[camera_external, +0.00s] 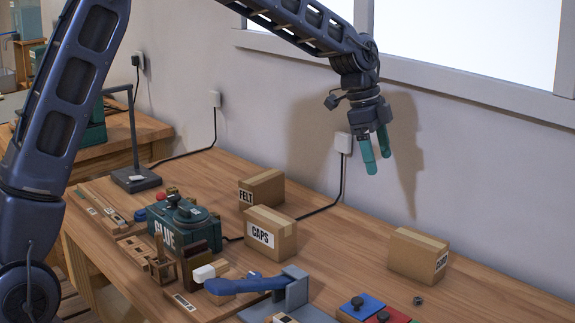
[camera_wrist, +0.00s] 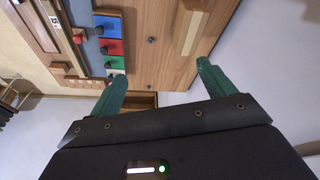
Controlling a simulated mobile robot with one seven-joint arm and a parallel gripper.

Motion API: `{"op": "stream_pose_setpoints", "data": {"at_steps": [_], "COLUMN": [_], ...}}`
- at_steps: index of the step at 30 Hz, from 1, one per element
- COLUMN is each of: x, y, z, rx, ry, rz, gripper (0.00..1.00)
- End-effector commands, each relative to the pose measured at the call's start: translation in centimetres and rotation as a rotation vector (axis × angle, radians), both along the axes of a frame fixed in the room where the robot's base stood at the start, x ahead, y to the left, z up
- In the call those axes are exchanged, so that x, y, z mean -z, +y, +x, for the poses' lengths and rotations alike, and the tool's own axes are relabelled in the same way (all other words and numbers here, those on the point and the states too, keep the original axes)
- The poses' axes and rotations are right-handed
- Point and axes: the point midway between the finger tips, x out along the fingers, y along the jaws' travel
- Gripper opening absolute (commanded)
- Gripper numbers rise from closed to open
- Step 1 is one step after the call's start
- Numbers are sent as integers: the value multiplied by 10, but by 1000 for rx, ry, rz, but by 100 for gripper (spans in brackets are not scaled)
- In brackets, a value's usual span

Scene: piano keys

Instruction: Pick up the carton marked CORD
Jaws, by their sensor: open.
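The carton marked CORD (camera_external: 417,255) is a brown cardboard box on the right part of the wooden bench. Its white label is on the right end face and is seen at a slant. My gripper (camera_external: 378,160) hangs in the air above and to the left of this carton in the external view, near the wall. Its two green fingers are apart with nothing between them. In the wrist view the open fingers (camera_wrist: 161,70) point toward the bench, and a tan box shape (camera_wrist: 193,30) beyond them appears to be a carton; no label is legible there.
Cartons marked CAPS (camera_external: 270,234) and FELT (camera_external: 262,189) stand left of the CORD carton. A green GLUE box (camera_external: 183,226), a blue-handled tool (camera_external: 245,285) and coloured blocks (camera_external: 362,306) are nearer. A small nut (camera_external: 418,300) lies before the CORD carton. The bench's right end is clear.

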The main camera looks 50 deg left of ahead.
Motion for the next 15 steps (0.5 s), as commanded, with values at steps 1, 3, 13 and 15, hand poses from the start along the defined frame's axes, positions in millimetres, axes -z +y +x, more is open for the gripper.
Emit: {"op": "stream_pose_setpoints", "data": {"at_steps": [1,3,13,15], "x": [15,32,119,133], "y": [-3,-7,-25,-28], "z": [12,28,90,99], "rx": [26,67,244,272], "ry": [4,3,-12,-16], "rz": [-7,-17,-73,-84], "gripper": [82,82,82,82]}}
